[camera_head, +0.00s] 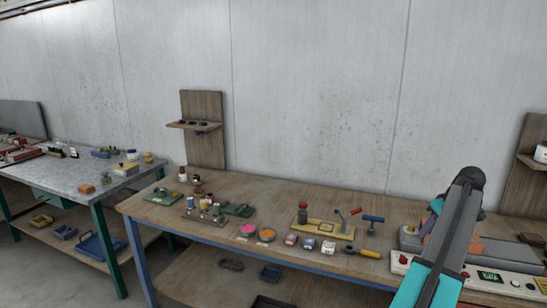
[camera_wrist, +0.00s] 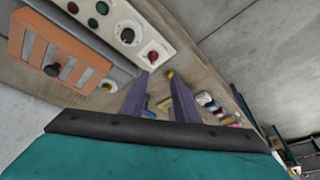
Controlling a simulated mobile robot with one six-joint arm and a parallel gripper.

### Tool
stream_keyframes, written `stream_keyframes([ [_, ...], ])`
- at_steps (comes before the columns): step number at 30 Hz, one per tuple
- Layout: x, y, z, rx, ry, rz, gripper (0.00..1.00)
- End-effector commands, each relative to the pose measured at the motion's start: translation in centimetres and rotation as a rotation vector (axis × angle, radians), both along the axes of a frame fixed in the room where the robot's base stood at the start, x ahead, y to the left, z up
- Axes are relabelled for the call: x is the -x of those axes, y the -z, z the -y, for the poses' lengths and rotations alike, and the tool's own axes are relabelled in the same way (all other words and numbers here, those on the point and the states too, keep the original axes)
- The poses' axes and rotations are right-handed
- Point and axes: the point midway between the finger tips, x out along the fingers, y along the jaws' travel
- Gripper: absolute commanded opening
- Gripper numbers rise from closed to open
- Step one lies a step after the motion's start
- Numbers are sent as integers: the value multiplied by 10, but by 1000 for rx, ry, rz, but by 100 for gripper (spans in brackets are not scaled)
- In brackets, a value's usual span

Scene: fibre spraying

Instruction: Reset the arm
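My arm rises at the right of the head view, its teal and dark grey links standing over the right end of the wooden workbench (camera_head: 290,200). My gripper (camera_wrist: 159,74) shows in the wrist view as two purple fingers held apart, with nothing seen between them. In the head view the gripper is mostly hidden behind the arm. A control panel with knobs and a small display (camera_head: 490,276) lies below and right of the arm. It also shows at the top of the wrist view (camera_wrist: 125,32), beside an orange slotted block (camera_wrist: 62,62).
Several small items crowd the bench, among them a yellow tray (camera_head: 322,228), a pink dish (camera_head: 248,230), an orange dish (camera_head: 267,235) and a yellow-handled tool (camera_head: 362,253). A wooden wall shelf (camera_head: 203,125) stands behind. Another table (camera_head: 75,172) is at left.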

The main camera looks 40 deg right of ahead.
Motion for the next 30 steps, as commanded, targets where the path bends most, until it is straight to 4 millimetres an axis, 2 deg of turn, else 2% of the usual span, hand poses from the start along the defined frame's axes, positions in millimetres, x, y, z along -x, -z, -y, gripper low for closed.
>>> stream_keyframes([
  [1, -21, 10, -9, -9, -11, -4, 28],
  [6, -85, 39, -37, -35, -36, -17, 28],
  [15, -186, 89, -99, -76, -79, -47, 28],
  [24, -272, 135, -176, -106, -124, -83, 28],
  [30, -319, 164, -234, -120, -154, -112, 28],
])
